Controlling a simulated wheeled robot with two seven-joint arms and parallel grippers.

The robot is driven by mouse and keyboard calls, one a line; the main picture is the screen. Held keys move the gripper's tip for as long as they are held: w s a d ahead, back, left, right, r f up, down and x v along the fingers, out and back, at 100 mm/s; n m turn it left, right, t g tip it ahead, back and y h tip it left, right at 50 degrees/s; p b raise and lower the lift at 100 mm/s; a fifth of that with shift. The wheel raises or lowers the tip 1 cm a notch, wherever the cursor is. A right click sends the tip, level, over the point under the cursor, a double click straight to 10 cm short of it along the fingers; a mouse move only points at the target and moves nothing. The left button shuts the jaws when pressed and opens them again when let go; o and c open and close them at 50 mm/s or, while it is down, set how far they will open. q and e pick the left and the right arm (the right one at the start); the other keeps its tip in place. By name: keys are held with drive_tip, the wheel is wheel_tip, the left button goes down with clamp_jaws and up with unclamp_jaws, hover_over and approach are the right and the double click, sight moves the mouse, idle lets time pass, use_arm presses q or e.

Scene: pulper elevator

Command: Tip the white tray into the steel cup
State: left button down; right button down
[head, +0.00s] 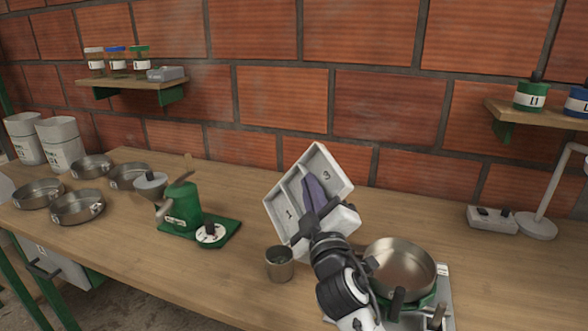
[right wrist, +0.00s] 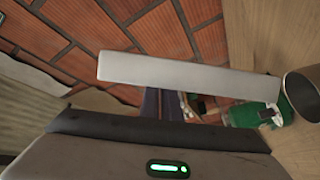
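The white tray (head: 283,215) has numbered compartments and is held steeply tilted above the bench, its open side facing the head camera. My right gripper (head: 315,217) is shut on it. In the right wrist view a white edge of the tray (right wrist: 185,71) crosses in front of the gripper. A dark purple piece (head: 314,188) shows against the tray; I cannot tell what it is. The steel cup (head: 280,264) stands upright on the bench, just below and left of the gripper. The cup also shows at the right edge of the right wrist view (right wrist: 303,92). My left gripper is not in view.
A steel pan (head: 399,268) sits on a green-based appliance close right of my right arm. A green pulper (head: 183,207) stands left of the cup. Several steel bowls (head: 77,207) are at the far left. A lamp base (head: 536,226) stands right. The brick wall is close behind.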

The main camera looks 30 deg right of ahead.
sight(327, 191)
drive_tip(key=d+f+m+g+p, duration=0.1)
drive_tip(key=p, duration=0.1)
drive_tip(key=d+f+m+g+p, duration=0.1)
drive_tip(key=d+m+p, duration=0.1)
drive_tip(key=d+m+g+p, duration=0.1)
drive_tip(key=m+p, duration=0.1)
drive_tip(key=shift+w+d+f+y+p, duration=0.35)
drive_tip(key=shift+w+d+f+y, duration=0.05)
wheel_tip(327, 191, down, 8)
drive_tip(key=d+m+g+y, duration=0.2)
drive_tip(key=m+y, duration=0.1)
drive_tip(key=m, duration=0.1)
drive_tip(key=shift+w+d, duration=0.15)
drive_tip(key=shift+w, duration=0.1)
